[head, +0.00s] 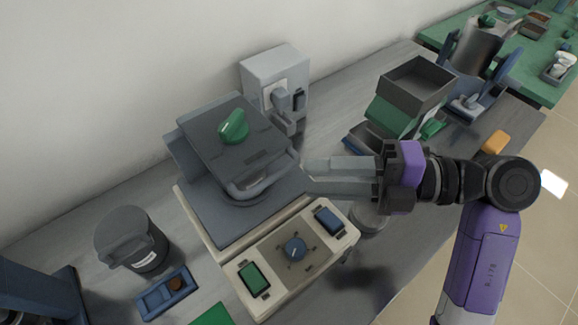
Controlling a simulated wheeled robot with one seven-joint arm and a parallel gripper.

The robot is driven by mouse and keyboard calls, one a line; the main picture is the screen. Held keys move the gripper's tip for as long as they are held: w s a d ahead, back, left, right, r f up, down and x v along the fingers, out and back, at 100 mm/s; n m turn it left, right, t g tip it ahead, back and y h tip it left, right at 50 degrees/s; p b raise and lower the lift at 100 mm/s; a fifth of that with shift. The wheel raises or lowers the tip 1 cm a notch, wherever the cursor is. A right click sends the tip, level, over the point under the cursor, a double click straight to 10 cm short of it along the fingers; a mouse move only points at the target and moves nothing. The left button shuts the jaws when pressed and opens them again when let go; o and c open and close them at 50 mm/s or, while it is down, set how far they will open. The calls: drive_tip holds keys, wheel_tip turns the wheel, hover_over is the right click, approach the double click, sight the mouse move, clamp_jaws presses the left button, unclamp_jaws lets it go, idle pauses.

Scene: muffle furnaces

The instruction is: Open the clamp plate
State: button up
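The clamp plate (205,142) is a dark grey hinged plate on top of a bench device in the head view. It has a green knob (233,126) on top and a curved grey bar handle (262,186) along its front edge. The plate looks lowered over the grey block beneath it. My gripper (306,177) comes in from the right, fingers pointing left, with the tips close to the right end of the handle. I cannot tell whether they touch it, or whether a gap lies between the fingers.
A cream control panel (332,243) with a blue knob (295,249) fronts the device. A grey wall-side unit (276,75) stands behind. A dark lidded pot (129,238) and blue tray (164,293) are left. A green-and-grey box (418,84) stands behind my gripper.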

sight(275, 180)
drive_tip(key=shift+p+x, duration=0.4)
drive_tip(key=shift+x, duration=3.4)
drive_tip(key=shift+w+f, duration=0.15)
clamp_jaws()
drive_tip(key=shift+f, duration=0.25)
